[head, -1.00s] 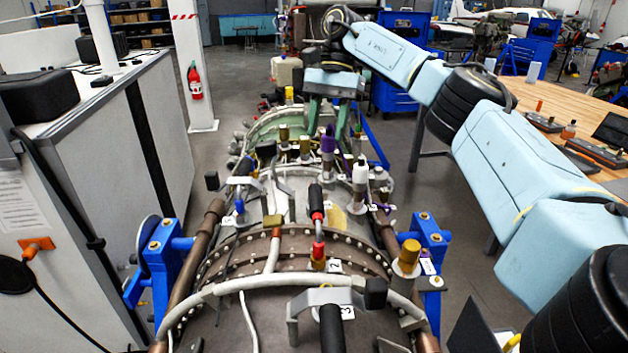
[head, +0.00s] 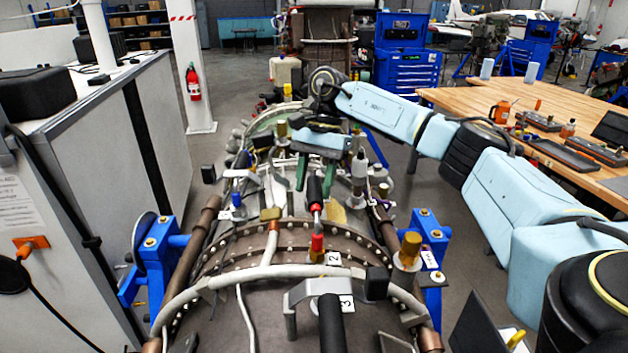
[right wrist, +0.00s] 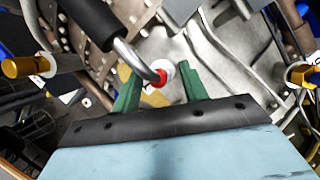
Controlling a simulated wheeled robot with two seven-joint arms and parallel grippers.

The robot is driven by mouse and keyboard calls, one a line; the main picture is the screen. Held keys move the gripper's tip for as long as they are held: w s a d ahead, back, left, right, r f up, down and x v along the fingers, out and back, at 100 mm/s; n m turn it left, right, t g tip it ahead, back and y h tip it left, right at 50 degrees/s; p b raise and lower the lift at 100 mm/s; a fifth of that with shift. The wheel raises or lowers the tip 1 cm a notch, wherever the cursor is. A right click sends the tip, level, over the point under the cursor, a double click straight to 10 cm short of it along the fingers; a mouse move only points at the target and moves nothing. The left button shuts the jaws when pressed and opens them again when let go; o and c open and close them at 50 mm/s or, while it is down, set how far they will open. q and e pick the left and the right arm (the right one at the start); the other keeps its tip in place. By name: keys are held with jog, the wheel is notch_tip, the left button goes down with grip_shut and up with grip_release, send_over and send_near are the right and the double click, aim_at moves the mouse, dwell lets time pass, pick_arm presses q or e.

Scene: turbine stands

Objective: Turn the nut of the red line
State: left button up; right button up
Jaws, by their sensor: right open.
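In the right wrist view, the red nut (right wrist: 160,77) appears between the green fingertips of my right gripper (right wrist: 160,72), with the bent tube leading up left. No contact shows; the depth gap is unclear. My left gripper is not in view.
Brass-topped fittings (head: 410,250) and a second black-sleeved line tagged 3 (head: 346,303) stand nearby on the turbine casing. Blue stand brackets (head: 157,255) flank it. A wooden workbench (head: 470,102) is at right, a grey cabinet (head: 160,150) at left.

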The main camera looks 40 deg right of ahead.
grip_shut()
dwell(0.3)
jog(key=shift+f+m, duration=0.1)
jog(key=shift+m, duration=0.2)
jog(key=m+t+b, duration=0.2)
jog(key=m, duration=0.2)
jog(key=shift+s, duration=0.15)
jog(key=shift+s+m+t+b, duration=0.1)
jog(key=shift+m+t+b, duration=0.7)
jog(key=shift+m, duration=1.5)
grip_release()
